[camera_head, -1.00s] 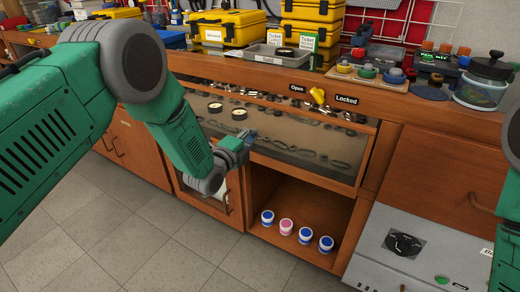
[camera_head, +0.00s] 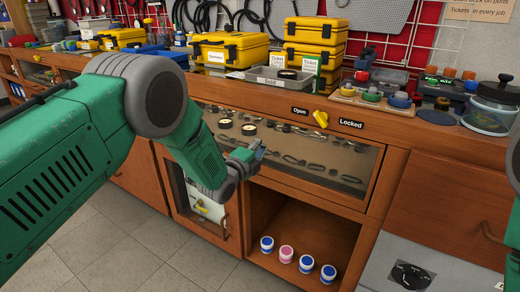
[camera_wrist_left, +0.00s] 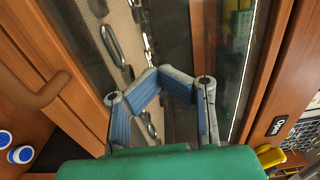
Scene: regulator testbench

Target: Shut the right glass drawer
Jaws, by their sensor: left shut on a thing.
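The right glass drawer (camera_head: 345,184) lies under the counter's Open/Locked label, with several metal tools behind its glass. It looks nearly flush with the cabinet. My left gripper (camera_head: 256,153) is at the left part of its front and hides some of it. In the left wrist view, the blue-padded fingers (camera_wrist_left: 163,78) bend inward and meet at the tips against the drawer's front (camera_wrist_left: 212,60). They read as shut on it, though the exact contact is hard to see. My right gripper is out of view; only green parts of that arm show at the right edge.
A yellow knob (camera_head: 320,118) sits on the counter edge above the drawer. An open shelf below holds several small jars (camera_head: 286,254). A door with a window (camera_head: 205,210) is left of it. Yellow cases (camera_head: 231,49) and a glass jar (camera_head: 491,105) stand on the counter.

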